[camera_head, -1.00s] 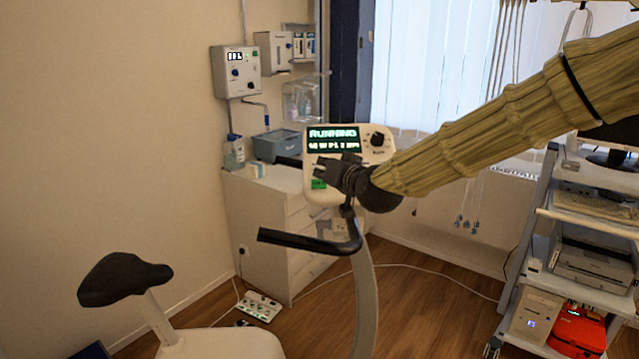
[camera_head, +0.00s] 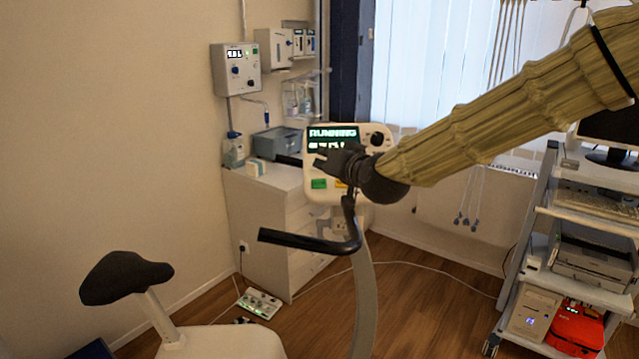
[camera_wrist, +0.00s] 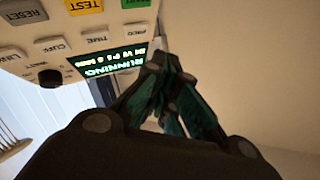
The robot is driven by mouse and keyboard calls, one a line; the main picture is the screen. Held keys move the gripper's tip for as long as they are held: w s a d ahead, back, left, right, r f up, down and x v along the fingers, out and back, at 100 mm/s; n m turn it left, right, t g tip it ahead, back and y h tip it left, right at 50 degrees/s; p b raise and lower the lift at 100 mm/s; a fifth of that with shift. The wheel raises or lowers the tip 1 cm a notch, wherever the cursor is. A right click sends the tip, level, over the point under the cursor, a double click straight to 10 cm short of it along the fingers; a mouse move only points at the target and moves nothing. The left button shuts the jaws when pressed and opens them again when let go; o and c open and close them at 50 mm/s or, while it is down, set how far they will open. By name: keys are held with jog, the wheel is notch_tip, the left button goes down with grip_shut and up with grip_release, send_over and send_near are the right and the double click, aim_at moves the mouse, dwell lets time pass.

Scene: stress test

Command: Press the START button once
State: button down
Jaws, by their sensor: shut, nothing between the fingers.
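The bike's console (camera_head: 312,195) stands upright on its post, and its screen (camera_head: 332,132) reads RUNNING. A green button (camera_head: 319,184) shows below the screen, with part of a yellow button (camera_head: 341,184) to its right. In the wrist view the console is upside down, with a yellow TEST button (camera_wrist: 85,6), a grey RESET button (camera_wrist: 22,14) and a green button (camera_wrist: 135,3) cut off by the top edge, its label unreadable. My gripper (camera_head: 320,156) is shut and empty. It covers the lower part of the screen in the head view; its fingertips (camera_wrist: 156,62) appear apart from the green button.
The handlebar (camera_head: 305,242) juts out below the console, and the saddle (camera_head: 125,278) is at lower left. A white cabinet (camera_head: 262,215) stands behind. A cart with a printer (camera_head: 590,265) and a red case (camera_head: 577,328) is at right.

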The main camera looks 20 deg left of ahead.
jog(key=s+r, duration=0.1)
jog(key=s+d+r+p, duration=0.1)
jog(key=r, duration=0.1)
jog(key=s+r, duration=0.1)
jog(key=shift+s+d+r, duration=0.15)
jog(key=shift+s+r, duration=0.1)
jog(key=shift+r, duration=0.05)
dwell(0.5)
jog(key=shift+d, duration=0.1)
